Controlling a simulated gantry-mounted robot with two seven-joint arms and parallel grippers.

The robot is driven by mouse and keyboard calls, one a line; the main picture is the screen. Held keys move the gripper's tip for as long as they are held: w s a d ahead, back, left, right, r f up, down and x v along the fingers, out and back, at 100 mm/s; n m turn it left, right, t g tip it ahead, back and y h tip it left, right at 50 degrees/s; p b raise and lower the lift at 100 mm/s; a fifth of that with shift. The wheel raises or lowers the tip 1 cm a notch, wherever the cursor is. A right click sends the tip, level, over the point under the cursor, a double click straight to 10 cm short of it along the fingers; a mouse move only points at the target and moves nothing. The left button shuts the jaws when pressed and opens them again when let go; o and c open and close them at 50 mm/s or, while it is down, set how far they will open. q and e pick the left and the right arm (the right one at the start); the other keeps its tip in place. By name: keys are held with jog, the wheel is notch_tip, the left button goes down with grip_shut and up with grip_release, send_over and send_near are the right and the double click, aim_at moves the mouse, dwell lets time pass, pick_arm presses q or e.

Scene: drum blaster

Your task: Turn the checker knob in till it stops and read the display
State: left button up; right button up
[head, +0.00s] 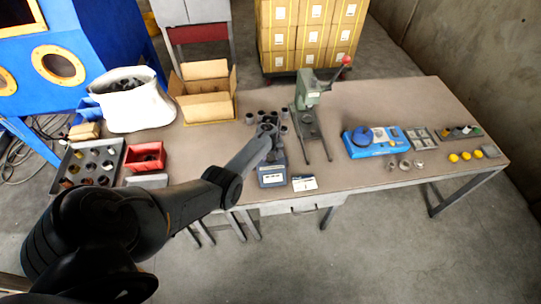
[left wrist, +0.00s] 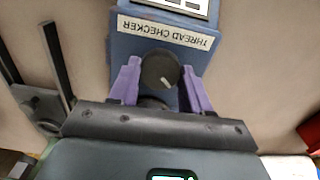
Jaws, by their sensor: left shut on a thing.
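The blue thread checker (head: 272,173) stands near the front edge of the table in the head view. Its black knob (left wrist: 160,70), with a pale mark, shows in the left wrist view. The purple fingers of my left gripper (left wrist: 159,80) are on either side of the knob and shut on it. The label "THREAD CHECKER" (left wrist: 166,32) appears upside down. The display (left wrist: 185,7) is cut off at the top of that view. In the head view the display (head: 271,179) is too small to read. My right gripper is not in view.
A green press (head: 306,95) stands behind the checker to the right, with several dark cups (head: 266,117) beside it. A white card (head: 304,183) lies right of the checker. A red bin (head: 145,157) and grey tray (head: 90,165) are at left, a blue fixture (head: 368,141) at right.

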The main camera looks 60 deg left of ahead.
pick_arm(q)
jog(key=shift+m, duration=0.4)
jog(key=m+p, duration=0.1)
jog(key=m, duration=0.2)
jog(key=shift+p, duration=0.3)
jog(key=shift+m+p, duration=0.35)
jog(key=shift+m, duration=1.95)
jog(key=o, duration=1.1)
jog(key=shift+c, duration=0.2)
jog(key=shift+r, duration=0.1)
